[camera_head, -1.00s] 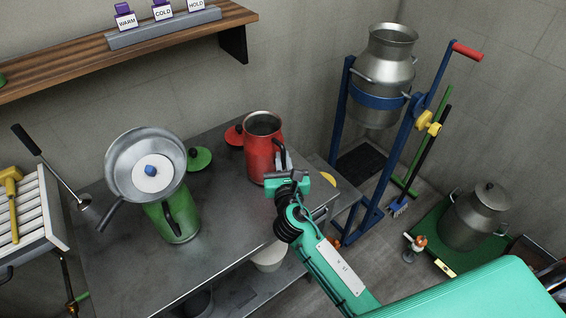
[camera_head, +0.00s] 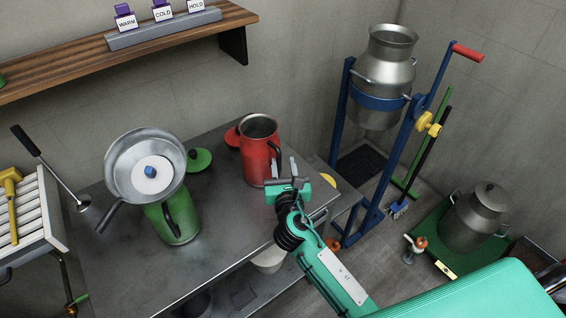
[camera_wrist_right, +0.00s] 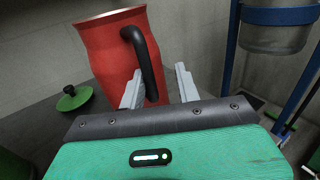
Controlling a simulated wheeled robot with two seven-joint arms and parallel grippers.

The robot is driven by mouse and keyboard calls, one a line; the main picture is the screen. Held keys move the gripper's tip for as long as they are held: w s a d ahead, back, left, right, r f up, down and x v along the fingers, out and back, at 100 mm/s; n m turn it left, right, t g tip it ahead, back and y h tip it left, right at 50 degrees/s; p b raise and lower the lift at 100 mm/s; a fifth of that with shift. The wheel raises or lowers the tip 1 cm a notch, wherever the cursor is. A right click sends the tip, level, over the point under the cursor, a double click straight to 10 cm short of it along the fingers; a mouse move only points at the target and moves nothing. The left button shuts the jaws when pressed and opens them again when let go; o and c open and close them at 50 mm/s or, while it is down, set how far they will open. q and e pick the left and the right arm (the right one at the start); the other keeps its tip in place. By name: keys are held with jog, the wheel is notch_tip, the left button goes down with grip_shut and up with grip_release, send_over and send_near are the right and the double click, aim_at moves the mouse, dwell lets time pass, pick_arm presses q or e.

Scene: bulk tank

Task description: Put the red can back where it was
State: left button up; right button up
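The red can (camera_head: 257,150) stands upright and open-topped on the steel table, near its back right. Its black handle faces right, toward my right gripper. A red lid (camera_head: 233,136) lies just behind it to the left. My right gripper (camera_head: 283,173) is open beside the can. In the right wrist view the red can (camera_wrist_right: 112,60) and its black handle (camera_wrist_right: 148,62) are just beyond the two parted fingers (camera_wrist_right: 158,88), with nothing held between them. My left gripper is not in view.
A green can (camera_head: 172,222) with a strainer bowl (camera_head: 122,165) on top stands left on the table (camera_head: 225,235). A green lid (camera_head: 199,160) lies behind it. A blue stand (camera_head: 340,150) with a steel churn (camera_head: 385,75) is at right.

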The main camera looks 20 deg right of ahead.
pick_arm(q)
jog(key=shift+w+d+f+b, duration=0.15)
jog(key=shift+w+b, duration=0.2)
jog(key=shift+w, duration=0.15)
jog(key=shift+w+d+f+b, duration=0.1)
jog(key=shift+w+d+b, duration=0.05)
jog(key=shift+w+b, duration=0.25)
pick_arm(e)
jog(key=s+a, duration=0.1)
jog(key=s, duration=0.9)
jog(key=shift+s+a, duration=0.2)
jog(key=shift+a, duration=0.2)
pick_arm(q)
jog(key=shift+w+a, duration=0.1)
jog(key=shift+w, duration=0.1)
